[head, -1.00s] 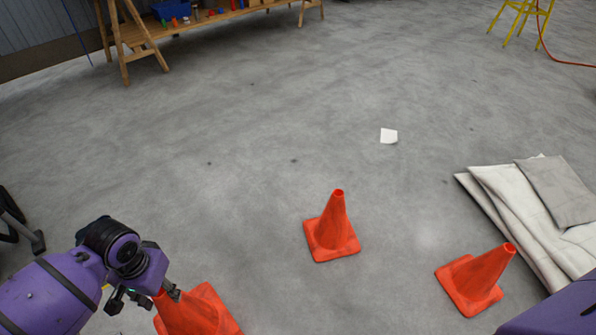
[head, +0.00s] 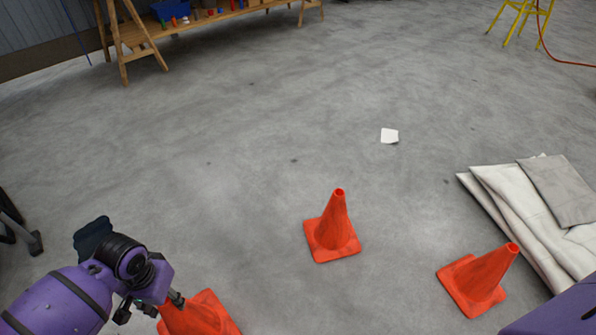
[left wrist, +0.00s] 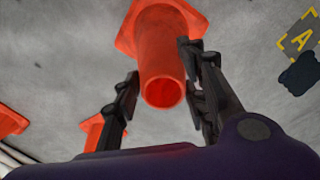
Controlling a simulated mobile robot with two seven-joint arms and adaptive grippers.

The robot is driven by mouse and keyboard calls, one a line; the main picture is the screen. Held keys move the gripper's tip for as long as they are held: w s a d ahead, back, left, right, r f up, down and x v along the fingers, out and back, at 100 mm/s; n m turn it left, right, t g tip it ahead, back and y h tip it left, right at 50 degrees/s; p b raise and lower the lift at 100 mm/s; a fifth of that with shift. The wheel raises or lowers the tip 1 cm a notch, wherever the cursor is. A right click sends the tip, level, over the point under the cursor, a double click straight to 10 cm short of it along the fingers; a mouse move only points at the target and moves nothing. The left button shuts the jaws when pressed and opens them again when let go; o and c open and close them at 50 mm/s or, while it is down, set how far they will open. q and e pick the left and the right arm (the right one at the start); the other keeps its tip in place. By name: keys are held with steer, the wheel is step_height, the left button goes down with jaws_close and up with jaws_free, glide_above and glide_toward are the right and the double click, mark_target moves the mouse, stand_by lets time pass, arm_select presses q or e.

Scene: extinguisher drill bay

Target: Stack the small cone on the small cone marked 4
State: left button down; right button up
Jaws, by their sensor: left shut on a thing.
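My left gripper (head: 166,303) is at the lower left of the head view, shut on the upper part of an orange cone (head: 207,317). In the left wrist view the fingers (left wrist: 160,92) stand on both sides of this held cone (left wrist: 160,45), near its open tip. I cannot tell whether its base touches the floor. A second orange cone (head: 333,230) stands upright in the middle of the head view. A third orange cone (head: 478,281) stands at the lower right. No number shows on any cone. My right gripper is out of view.
Folded pale sheets (head: 510,205) lie at the right, near the third cone. A wooden bench (head: 215,18) stands at the back left. A yellow floor marking with an A (left wrist: 301,40) shows in the wrist view.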

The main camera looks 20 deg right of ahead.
arm_select(q)
steer(key=shift+f+b, duration=1.2)
steer(key=shift+f, duration=2.7)
steer(key=c, duration=1)
jaws_free()
steer(key=shift+r, duration=0.1)
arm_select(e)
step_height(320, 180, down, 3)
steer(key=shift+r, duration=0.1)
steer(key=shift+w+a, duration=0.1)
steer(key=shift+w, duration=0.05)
arm_select(q)
step_height(320, 180, up, 12)
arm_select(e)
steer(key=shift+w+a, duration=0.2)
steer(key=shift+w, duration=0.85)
arm_select(q)
steer(key=shift+d, duration=0.1)
